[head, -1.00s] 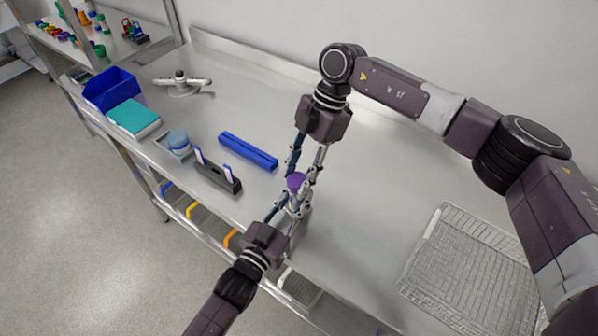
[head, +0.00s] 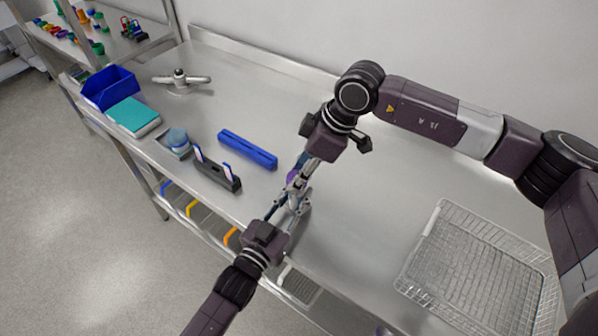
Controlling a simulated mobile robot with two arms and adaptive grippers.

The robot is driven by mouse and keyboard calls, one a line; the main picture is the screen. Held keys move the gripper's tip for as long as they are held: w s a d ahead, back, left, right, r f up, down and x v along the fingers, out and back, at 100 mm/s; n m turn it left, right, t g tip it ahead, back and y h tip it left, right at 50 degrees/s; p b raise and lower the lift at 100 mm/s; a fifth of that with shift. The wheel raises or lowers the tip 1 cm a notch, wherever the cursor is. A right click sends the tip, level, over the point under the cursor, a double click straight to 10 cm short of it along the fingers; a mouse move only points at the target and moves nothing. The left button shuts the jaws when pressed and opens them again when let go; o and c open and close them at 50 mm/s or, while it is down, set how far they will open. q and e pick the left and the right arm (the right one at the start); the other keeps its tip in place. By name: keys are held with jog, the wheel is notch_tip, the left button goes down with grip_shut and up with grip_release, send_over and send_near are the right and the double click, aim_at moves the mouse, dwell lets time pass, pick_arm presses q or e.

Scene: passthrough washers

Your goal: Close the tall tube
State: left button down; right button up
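A purple cap (head: 291,175) shows in the head view, between the fingertips of my two grippers. My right gripper (head: 296,178) comes down from above, tilted, its fingers seen nearly edge-on and closed around the cap. My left gripper (head: 297,192) reaches up from the front edge of the table, its fingers converging just below the cap. They appear closed on the tall tube, whose body is mostly hidden by fingers. I cannot tell whether the cap is fully seated on the tube.
A wire basket (head: 437,228) is at right. The table behind the grippers is clear.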

jog(key=o, duration=0.4)
jog(key=shift+o, duration=0.2)
jog(key=shift+r, duration=2.3)
jog(key=shift+c, duration=0.6)
